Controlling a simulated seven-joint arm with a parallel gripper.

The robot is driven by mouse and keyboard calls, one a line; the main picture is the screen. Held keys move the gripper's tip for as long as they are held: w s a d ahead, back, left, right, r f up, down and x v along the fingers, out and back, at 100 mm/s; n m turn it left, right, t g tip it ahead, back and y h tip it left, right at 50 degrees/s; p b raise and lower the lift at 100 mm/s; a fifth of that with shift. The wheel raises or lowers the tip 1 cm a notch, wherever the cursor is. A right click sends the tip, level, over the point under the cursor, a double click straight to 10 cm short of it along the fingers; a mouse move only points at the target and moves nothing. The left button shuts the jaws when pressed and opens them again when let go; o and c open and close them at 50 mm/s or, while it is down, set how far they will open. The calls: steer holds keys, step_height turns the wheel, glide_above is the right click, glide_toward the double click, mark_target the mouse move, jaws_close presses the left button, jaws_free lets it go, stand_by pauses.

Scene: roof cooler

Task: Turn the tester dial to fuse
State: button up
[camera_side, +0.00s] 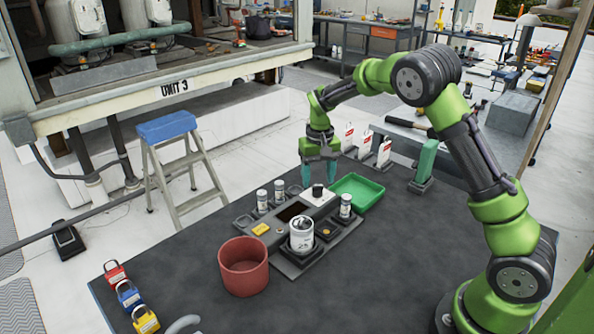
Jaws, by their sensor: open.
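The tester looks like a small white block (326,199) on the dark tray near the middle of the table. A black knob, which seems to be its dial (318,189), stands on top. The dial's markings are too small to read, so I cannot tell its setting. My gripper (319,178) points down with its two teal fingers apart. It is empty and hangs just behind or above the dial. I cannot tell whether a finger touches the tester.
A green tray (379,192) lies right of the tester. White canisters (346,206) stand on either side. A larger white can (302,233), a yellow block (261,229) and a red bin (243,283) are in front. White tags (365,144) stand behind.

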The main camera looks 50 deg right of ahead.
mark_target(318, 186)
steer(key=shift+f, duration=1.55)
steer(key=c, duration=1)
steer(key=shift+c, duration=0.2)
steer(key=shift+m, duration=0.3)
steer(key=m, duration=0.3)
steer(key=shift+m, duration=2)
